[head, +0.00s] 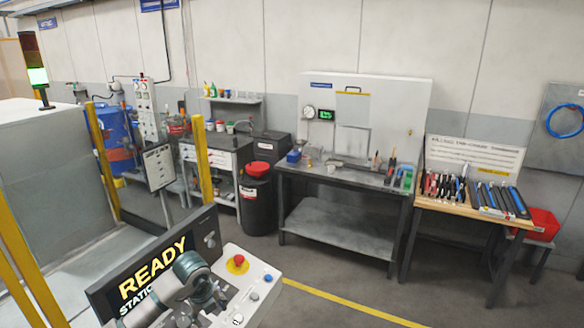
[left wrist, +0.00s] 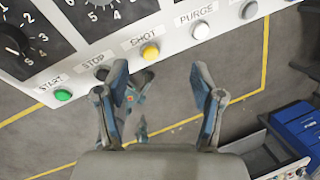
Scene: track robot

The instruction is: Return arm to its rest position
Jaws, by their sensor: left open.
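My left gripper (left wrist: 158,76) is open and empty in the left wrist view, its two fingers apart. Its fingers point towards a control panel (left wrist: 178,46) with labelled buttons. The left fingertip overlaps the area near the STOP button (left wrist: 102,72) in the picture; I cannot tell whether they touch. The green START button (left wrist: 63,95), yellow SHOT button (left wrist: 150,52) and white PURGE button (left wrist: 200,30) are visible. In the head view my left arm (head: 190,268) bends in front of a READY display (head: 150,268), beside a red emergency button (head: 238,263). My right gripper does not show.
A grey workbench (head: 340,222) and a wooden tool table (head: 465,207) stand along the back wall. A black bin (head: 256,205) is left of the workbench. Yellow posts (head: 202,160) rise at the left. The floor (head: 395,290) at the lower right is clear.

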